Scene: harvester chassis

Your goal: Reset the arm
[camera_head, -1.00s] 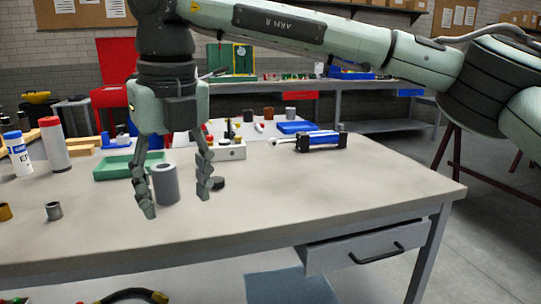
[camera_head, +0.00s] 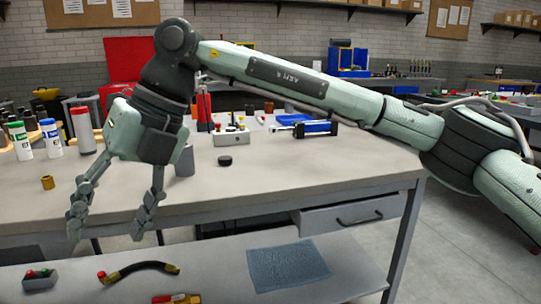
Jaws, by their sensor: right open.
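My right arm (camera_head: 345,100) reaches in from the right across the workbench (camera_head: 330,180). My right gripper (camera_head: 108,232) hangs tilted at the bench's front left edge, its two jointed fingers pointing down and spread apart. It is open with nothing between the fingers. In the picture its fingertips overlap the space in front of the bench and above the lower shelf. My left gripper is not in view.
A grey cylinder (camera_head: 185,162), partly hidden by my gripper, and a black disc (camera_head: 225,161) stand on the bench. A brass ring (camera_head: 47,183) and several bottles (camera_head: 84,132) are left. The lower shelf holds a hose (camera_head: 140,267) and blue mat (camera_head: 288,264).

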